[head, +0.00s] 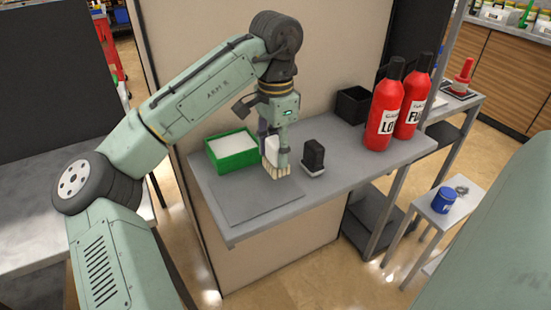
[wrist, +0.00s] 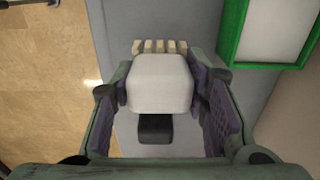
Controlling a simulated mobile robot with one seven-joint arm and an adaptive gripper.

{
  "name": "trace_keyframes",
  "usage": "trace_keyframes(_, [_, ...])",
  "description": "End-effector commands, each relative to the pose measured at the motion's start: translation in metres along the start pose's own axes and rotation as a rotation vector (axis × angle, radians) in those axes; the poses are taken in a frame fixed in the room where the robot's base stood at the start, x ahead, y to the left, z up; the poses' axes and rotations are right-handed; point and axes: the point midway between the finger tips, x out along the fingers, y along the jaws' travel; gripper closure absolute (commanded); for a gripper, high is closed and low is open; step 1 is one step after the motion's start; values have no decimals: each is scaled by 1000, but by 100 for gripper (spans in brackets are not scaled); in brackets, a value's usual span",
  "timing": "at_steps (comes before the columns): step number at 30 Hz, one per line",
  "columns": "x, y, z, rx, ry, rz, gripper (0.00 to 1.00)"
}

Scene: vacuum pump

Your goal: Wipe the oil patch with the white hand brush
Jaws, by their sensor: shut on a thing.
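My gripper (head: 273,148) is shut on the white hand brush (head: 272,152), above the grey table. In the wrist view the brush's white block (wrist: 158,80) sits between both finger pads, with its pale bristles (wrist: 160,47) at the far side. In the head view the bristles point down close over the back part of a dark grey flat panel (head: 257,204). I cannot tell whether they touch it. I cannot make out a distinct oil patch in either view; the brush and gripper cover part of the panel.
A green tray with white contents (head: 211,153) stands behind left of the brush. A black brush-like block (head: 314,155) stands close right. Two red bottles (head: 383,115) and a black box (head: 352,105) are farther right. The table's front edge (head: 300,220) is near.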

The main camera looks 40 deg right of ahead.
Motion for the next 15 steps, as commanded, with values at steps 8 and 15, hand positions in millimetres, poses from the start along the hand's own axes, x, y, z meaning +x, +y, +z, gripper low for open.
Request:
trace_keyframes(8, [-26, 0, -2, -2, 1, -2, 85])
trace_keyframes(15, [-44, 2, -4, -2, 1, -1, 85])
